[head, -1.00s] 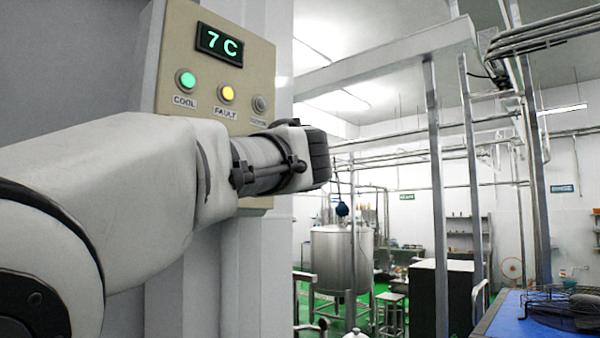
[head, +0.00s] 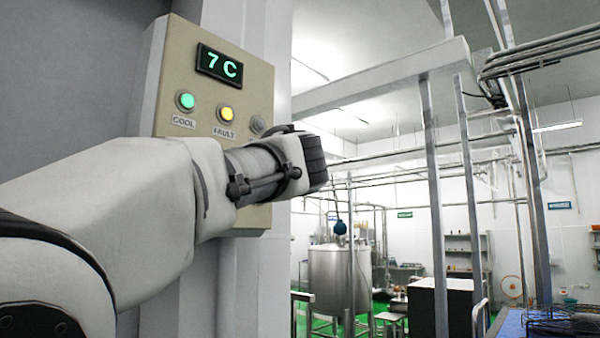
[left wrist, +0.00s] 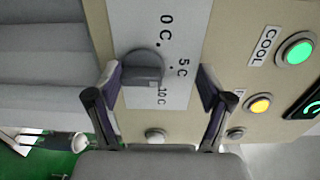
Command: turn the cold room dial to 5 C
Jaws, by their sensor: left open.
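The cold room dial (left wrist: 142,68) is a dark grey round knob with a raised grip bar, on a pale plate marked 0 C, 5 C and 10 C in the left wrist view. My left gripper (left wrist: 157,82) is open, its two fingers on either side of the dial. The dial sits nearer the left-hand finger in that picture; I cannot tell whether they touch. In the head view the control panel (head: 168,75) has a display (head: 219,63) reading 7 C. My left arm hides the dial there, and the fingertips do not show. My right gripper is not in view.
The panel carries a lit green COOL lamp (head: 185,101), a lit yellow FAULT lamp (head: 225,114) and an unlit grey one (head: 257,123), close above my left wrist. A steel tank (head: 338,275) and metal posts stand farther off at right. A blue-topped table (head: 507,322) is at lower right.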

